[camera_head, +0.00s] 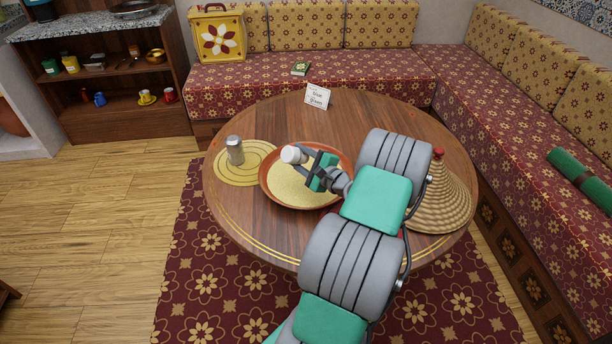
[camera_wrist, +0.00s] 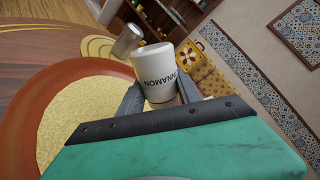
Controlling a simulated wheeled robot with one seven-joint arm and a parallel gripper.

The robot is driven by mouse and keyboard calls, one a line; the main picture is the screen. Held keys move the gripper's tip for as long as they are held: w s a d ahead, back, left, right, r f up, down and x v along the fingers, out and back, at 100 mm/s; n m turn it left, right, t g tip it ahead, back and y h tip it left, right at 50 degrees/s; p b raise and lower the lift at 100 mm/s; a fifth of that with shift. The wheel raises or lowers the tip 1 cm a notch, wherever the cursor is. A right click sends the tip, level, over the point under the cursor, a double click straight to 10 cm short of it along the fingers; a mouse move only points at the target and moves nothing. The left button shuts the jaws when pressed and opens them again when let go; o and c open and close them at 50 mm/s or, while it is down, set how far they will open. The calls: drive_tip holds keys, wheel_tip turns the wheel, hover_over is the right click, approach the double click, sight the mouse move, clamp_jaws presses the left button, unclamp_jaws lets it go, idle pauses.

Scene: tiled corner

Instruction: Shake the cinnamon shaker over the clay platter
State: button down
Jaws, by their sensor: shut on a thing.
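The cinnamon shaker (camera_head: 291,155) is a white cylinder held tilted, nearly on its side, over the far part of the clay platter. In the wrist view the shaker (camera_wrist: 158,74) shows its "CINNAMON" lettering between the two fingers. My gripper (camera_head: 308,164) is shut on the shaker; in the wrist view the gripper (camera_wrist: 160,95) has a finger on each side of it. The clay platter (camera_head: 270,193) is a round reddish-brown dish filled with a pale yellow grainy layer. Its rim (camera_wrist: 20,105) also shows in the wrist view. My gripper covers part of the platter.
A metal-topped shaker (camera_head: 235,150) stands on a round yellow mat (camera_head: 234,176) left of the platter. A woven cone lid (camera_head: 442,200) stands right, partly behind my arm. A small card (camera_head: 317,96) stands at the table's back. The table (camera_head: 235,205) has bare wood at the front left.

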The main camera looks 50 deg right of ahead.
drive_tip(key=shift+f, duration=0.5)
drive_tip(key=shift+r+p, duration=0.1)
drive_tip(key=shift+p, duration=0.25)
drive_tip(key=shift+r+p, duration=1.65)
drive_tip(key=shift+r, duration=0.35)
drive_tip(key=shift+f, duration=0.1)
wheel_tip(320, 180, down, 5)
drive_tip(key=b, duration=0.3)
drive_tip(key=shift+b, duration=0.4)
drive_tip(key=shift+r+p, duration=0.35)
drive_tip(key=shift+r, duration=0.15)
